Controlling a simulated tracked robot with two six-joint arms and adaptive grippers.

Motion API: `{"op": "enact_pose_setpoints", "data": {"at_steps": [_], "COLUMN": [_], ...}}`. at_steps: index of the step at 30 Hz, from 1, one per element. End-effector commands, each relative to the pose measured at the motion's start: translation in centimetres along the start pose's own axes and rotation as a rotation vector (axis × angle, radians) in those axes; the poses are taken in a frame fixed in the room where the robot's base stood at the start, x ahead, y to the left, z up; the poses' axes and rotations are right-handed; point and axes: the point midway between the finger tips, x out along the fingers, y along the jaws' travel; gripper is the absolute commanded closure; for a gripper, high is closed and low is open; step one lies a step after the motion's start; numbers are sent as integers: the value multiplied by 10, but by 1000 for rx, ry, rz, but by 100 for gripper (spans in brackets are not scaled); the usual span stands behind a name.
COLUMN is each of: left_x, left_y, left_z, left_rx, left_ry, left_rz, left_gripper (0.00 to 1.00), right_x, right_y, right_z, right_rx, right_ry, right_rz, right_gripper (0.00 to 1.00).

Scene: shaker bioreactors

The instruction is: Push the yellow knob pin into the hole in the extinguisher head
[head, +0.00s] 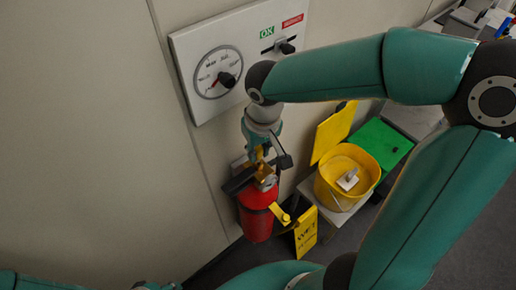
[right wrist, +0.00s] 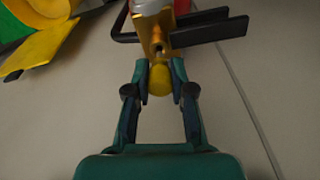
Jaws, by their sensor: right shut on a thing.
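The red extinguisher (head: 256,222) stands upright by the wall in the head view. Its gold head (right wrist: 156,30), with dark lever handles (right wrist: 210,30), shows at the top of the right wrist view; a round opening faces my gripper. My right gripper (right wrist: 160,84) is shut on the yellow knob pin (right wrist: 160,80), between its two fingertips. The knob is right in front of the opening; I cannot tell whether the pin's tip is inside. In the head view my right gripper (head: 263,150) is at the extinguisher head, mostly hiding the pin. My left gripper is not in view.
A wall panel with a round gauge (head: 218,72) and a switch is above left. Right of the extinguisher are a yellow bucket (head: 329,192), a green box (head: 382,142) and a yellow wet-floor sign (head: 306,232). The wall is close on the left.

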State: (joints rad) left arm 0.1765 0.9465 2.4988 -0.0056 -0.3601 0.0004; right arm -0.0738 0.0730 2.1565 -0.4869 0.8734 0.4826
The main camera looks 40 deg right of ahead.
Motion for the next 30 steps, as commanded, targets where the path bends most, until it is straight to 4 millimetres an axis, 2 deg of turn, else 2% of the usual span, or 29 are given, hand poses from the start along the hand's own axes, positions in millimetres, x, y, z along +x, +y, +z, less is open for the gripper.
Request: {"op": "enact_pose_setpoints", "data": {"at_steps": [30], "left_x": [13], "left_y": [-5], "left_z": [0], "left_rx": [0], "left_ry": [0], "left_rz": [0], "left_gripper": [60], "right_x": [11], "right_y": [0], "right_z": [1], "right_rx": [-1], "right_ry": [0], "right_rz": [0], "right_gripper": [95]}}
